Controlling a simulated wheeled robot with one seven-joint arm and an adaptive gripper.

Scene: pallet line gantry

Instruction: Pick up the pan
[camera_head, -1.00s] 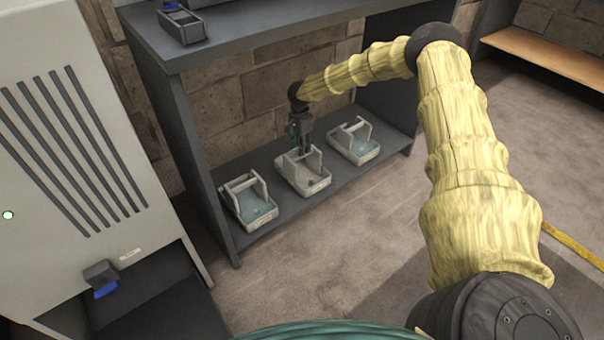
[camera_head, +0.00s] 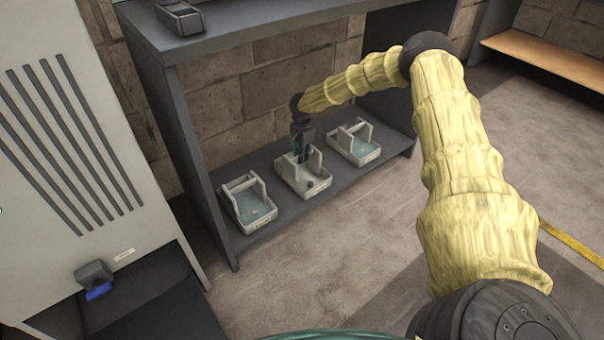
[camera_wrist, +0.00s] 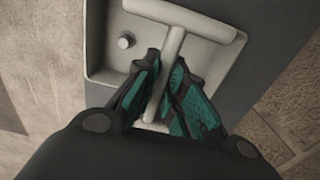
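Three pale grey pans stand in a row on the lower shelf: a left pan (camera_head: 250,222), a middle pan (camera_head: 318,187) and a right pan (camera_head: 370,157). Each has a raised bar handle. My gripper (camera_head: 302,158) reaches down into the middle pan from above. In the wrist view, the fingers of my gripper (camera_wrist: 166,75) lie on either side of the pan's handle bar (camera_wrist: 173,43), close against it and looking shut on it. The pan (camera_wrist: 105,72) still rests on the shelf. A small round knob (camera_wrist: 126,41) shows inside it.
The dark shelf unit (camera_head: 222,240) has an upper board (camera_head: 240,38) above my arm and a side panel at left. A grey cabinet (camera_head: 60,130) stands left. A wooden bench (camera_head: 550,62) is at back right. The floor in front is clear.

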